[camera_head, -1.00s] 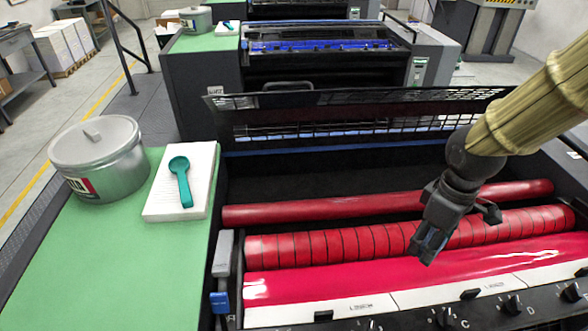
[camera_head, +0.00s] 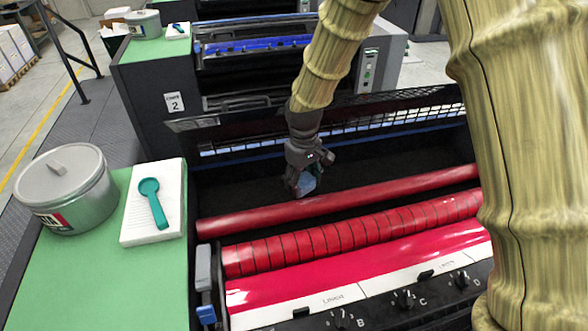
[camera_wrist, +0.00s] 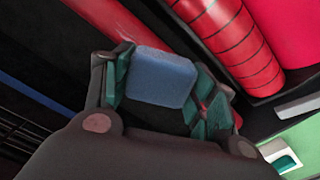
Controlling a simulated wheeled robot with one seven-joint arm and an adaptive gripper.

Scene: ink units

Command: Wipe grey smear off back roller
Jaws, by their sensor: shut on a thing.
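The back roller (camera_head: 400,190) is a smooth red cylinder lying across the ink unit, behind a banded red roller (camera_head: 350,235). My gripper (camera_head: 303,181) is over the back roller near its middle, pointing down. It is shut on a blue pad (camera_wrist: 162,77), which sits between the green-faced fingers in the wrist view. In the head view the pad's lower end is at or just above the roller; I cannot tell whether they touch. The back roller (camera_wrist: 103,17) runs behind the pad in the wrist view. No grey smear shows; part of the roller is hidden by the gripper and pad.
A green side top (camera_head: 95,270) on the left holds an ink tin (camera_head: 68,190) and a white stack (camera_head: 135,232) with a teal spoon (camera_head: 152,203). A raised black grille guard (camera_head: 400,118) stands behind the rollers. A knob panel (camera_head: 400,305) is in front.

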